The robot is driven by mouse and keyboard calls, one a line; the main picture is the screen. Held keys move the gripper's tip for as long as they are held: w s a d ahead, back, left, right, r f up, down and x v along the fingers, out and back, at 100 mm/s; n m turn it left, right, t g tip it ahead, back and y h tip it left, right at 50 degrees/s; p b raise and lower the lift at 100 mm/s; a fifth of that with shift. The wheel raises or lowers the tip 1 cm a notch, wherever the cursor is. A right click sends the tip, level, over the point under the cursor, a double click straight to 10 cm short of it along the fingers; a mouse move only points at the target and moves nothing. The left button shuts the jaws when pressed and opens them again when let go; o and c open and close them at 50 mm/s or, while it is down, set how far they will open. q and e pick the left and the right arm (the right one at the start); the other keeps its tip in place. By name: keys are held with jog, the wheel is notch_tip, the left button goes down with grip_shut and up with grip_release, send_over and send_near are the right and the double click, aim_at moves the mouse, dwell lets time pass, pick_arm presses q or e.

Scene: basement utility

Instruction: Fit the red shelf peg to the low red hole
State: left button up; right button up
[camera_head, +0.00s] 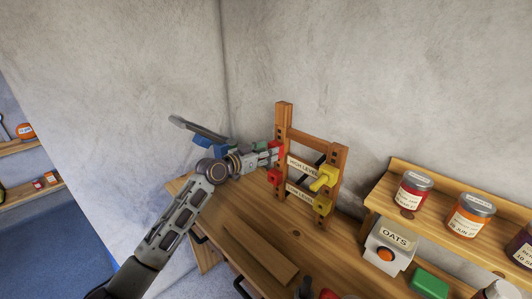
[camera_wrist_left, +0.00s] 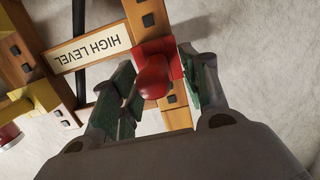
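A wooden frame (camera_head: 283,122) on the bench carries HIGH LEVEL and LOW LEVEL labels. The red peg (camera_wrist_left: 153,78) shows its rounded end in front of a red block (camera_wrist_left: 172,52) beside the HIGH LEVEL label. My left gripper (camera_head: 276,153) is at the upper red block. Its green-padded fingers (camera_wrist_left: 162,85) stand spread on either side of the red peg, with a gap visible on the right. My right gripper is not in view.
A wooden board (camera_head: 260,250) lies in front. An oats container (camera_head: 390,245), a green box (camera_head: 430,284) and shelf jars (camera_head: 413,188) stand to the right.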

pick_arm(q)
jog(key=c, duration=0.7)
grip_shut()
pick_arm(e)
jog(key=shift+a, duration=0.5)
pick_arm(q)
jog(key=shift+v, duration=0.9)
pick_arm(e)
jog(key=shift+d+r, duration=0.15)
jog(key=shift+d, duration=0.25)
pick_arm(q)
jog(key=shift+s+a+f, duration=0.2)
jog(key=shift+s+a, duration=0.15)
jog(key=shift+s+a, duration=0.4)
jog(key=shift+a, duration=0.05)
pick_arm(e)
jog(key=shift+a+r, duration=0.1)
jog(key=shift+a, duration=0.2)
pick_arm(q)
jog(key=shift+s+a+p, duration=0.3)
jog(key=shift+s+a, duration=0.15)
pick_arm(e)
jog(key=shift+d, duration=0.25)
